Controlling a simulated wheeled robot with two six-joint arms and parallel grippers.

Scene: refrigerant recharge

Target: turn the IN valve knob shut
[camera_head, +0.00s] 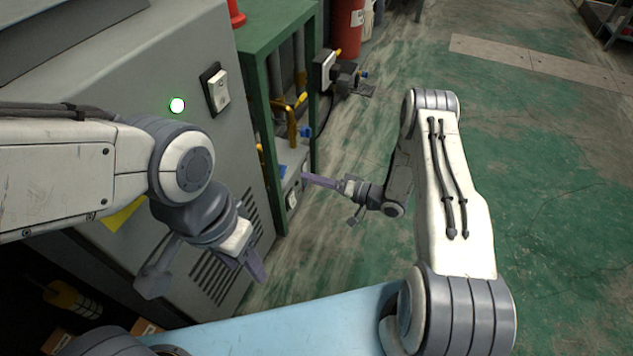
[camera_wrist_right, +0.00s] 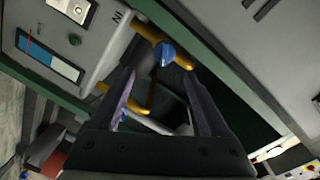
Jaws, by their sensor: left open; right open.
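The blue valve knob (camera_wrist_right: 165,53) sits on a yellow fitting beside the letters "IN" in the right wrist view. My right gripper (camera_wrist_right: 163,88) is open, with its two purple fingers spread. The knob appears ahead of the fingertips and between their lines, and nothing is in the grip. In the head view my right gripper (camera_head: 310,180) points left at the unit under the green frame. Two small blue parts show there, and I cannot tell which is the IN knob. My left gripper (camera_head: 256,268) is open and empty, in front of the grey cabinet.
The grey cabinet (camera_head: 150,70) has a lit green lamp (camera_head: 177,105) and a white switch (camera_head: 218,90). A green frame (camera_head: 262,100) stands over the unit and yellow pipes (camera_head: 292,122). A red cylinder (camera_head: 346,25) stands behind. The green floor (camera_head: 560,150) at right is clear.

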